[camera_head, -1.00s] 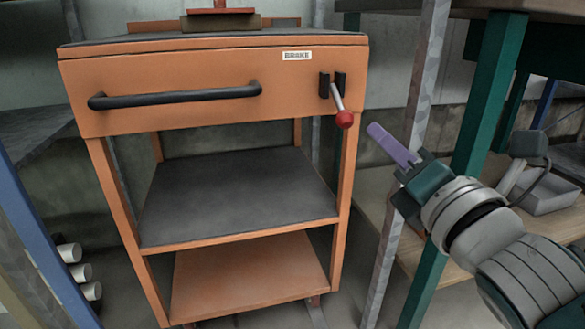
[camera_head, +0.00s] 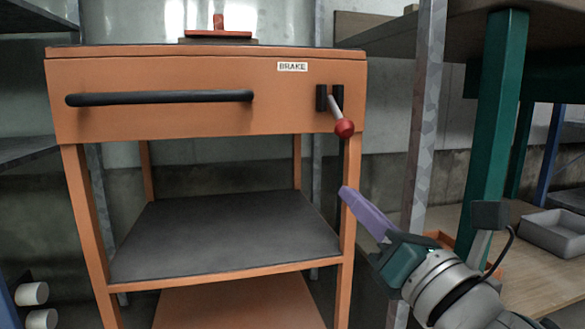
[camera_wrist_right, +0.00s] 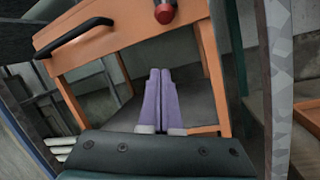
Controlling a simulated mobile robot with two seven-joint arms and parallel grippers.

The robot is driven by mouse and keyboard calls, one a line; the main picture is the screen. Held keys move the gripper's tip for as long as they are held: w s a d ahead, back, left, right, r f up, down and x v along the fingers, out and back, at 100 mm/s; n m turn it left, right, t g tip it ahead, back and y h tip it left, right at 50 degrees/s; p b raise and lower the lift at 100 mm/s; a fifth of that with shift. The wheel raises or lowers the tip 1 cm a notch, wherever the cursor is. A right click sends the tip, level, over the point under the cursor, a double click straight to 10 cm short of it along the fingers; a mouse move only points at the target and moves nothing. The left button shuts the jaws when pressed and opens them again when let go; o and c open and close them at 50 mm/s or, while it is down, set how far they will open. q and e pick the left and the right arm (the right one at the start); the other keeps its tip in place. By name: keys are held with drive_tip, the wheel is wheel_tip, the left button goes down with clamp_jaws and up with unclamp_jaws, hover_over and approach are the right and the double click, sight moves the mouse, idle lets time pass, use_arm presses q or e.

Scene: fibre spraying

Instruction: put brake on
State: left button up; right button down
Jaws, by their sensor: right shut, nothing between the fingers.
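The orange cart (camera_head: 200,123) stands ahead of me, with a white BRAKE label (camera_head: 292,67) on its upper front. Below the label, the brake lever (camera_head: 337,108) sticks out of a black slotted bracket and slants down to a red ball knob (camera_head: 344,129). My right gripper (camera_head: 345,191), with purple fingers, is below the knob, apart from it, in front of the cart's right front leg. In the right wrist view its fingers (camera_wrist_right: 160,75) are together and empty, and the red knob (camera_wrist_right: 165,13) is beyond their tips at the top. My left gripper is not in view.
A black handle bar (camera_head: 160,98) runs across the cart's front, left of the lever. A grey metal post (camera_head: 423,130) and a green table leg (camera_head: 492,130) stand to the right. A grey tray (camera_head: 553,231) lies on a low wooden shelf.

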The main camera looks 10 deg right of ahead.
sight(338, 114)
drive_tip(key=b+x, duration=0.4)
drive_tip(key=x, duration=0.5)
drive_tip(key=d+r, duration=0.1)
drive_tip(key=s+d+r+p, duration=0.1)
drive_tip(key=r, duration=0.1)
drive_tip(key=shift+s+r, duration=0.1)
drive_tip(key=shift+s, duration=0.05)
